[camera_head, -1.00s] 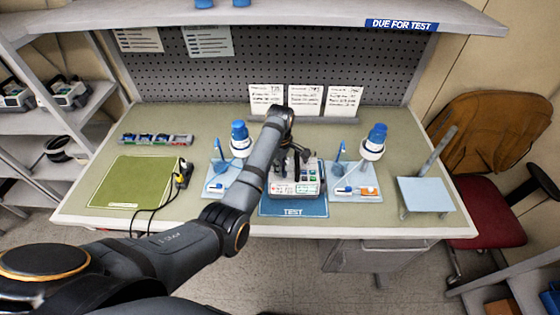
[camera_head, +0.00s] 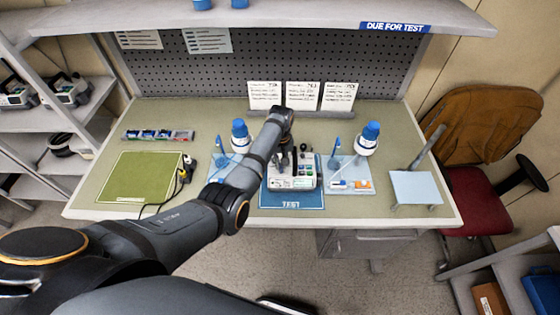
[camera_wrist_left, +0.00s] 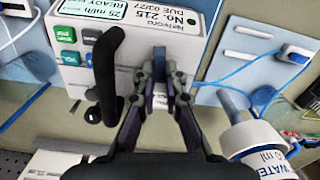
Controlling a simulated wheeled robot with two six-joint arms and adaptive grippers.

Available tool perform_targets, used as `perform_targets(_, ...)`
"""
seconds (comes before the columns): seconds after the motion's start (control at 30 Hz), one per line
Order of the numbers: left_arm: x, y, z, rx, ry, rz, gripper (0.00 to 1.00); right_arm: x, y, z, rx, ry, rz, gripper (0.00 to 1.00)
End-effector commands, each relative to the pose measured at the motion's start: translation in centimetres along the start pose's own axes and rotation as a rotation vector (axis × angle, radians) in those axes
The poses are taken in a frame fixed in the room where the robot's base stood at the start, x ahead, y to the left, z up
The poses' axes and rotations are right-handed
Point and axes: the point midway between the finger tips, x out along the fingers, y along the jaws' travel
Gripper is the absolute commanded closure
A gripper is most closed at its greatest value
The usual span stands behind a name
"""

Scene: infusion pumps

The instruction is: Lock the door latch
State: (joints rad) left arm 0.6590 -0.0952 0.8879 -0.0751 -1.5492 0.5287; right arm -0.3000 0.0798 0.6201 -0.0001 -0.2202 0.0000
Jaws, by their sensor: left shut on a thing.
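The infusion pump (camera_head: 292,183) stands on the blue TEST mat (camera_head: 292,201) at the middle of the bench. In the left wrist view its white face (camera_wrist_left: 185,28) carries a label and coloured buttons, with a black curved handle (camera_wrist_left: 107,65) beside them. My left gripper (camera_head: 287,158) reaches over the pump from the left and behind. In the left wrist view its fingers (camera_wrist_left: 160,80) are shut at the pump's edge, on a small part that looks like the door latch. The fingers hide most of it, so I cannot tell the latch's position. My right gripper is out of view.
A white bottle with a blue cap (camera_head: 366,140) stands right of the pump, another (camera_head: 240,136) on the left. A green mat (camera_head: 140,177) and black cables (camera_head: 178,190) lie left. A pale blue stand (camera_head: 416,187) is at the right. Cards (camera_head: 302,95) stand behind.

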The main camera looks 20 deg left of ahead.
Motion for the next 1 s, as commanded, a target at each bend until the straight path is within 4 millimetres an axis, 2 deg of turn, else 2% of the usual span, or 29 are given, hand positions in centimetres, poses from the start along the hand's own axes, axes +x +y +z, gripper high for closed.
perform_targets(0.4,0.09,0.16,0.07,0.171,-0.001,-0.001,1.00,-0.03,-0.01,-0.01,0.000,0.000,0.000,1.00)
perform_targets(0.93,0.09,0.19,0.08,0.193,-0.001,0.000,1.00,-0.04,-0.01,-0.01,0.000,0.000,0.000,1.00)
perform_targets(0.97,0.09,0.19,0.08,0.193,-0.001,0.000,0.89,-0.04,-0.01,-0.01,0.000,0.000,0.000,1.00)
perform_targets(1.0,0.08,0.19,0.08,0.193,-0.001,0.000,0.83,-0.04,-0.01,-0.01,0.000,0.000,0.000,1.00)
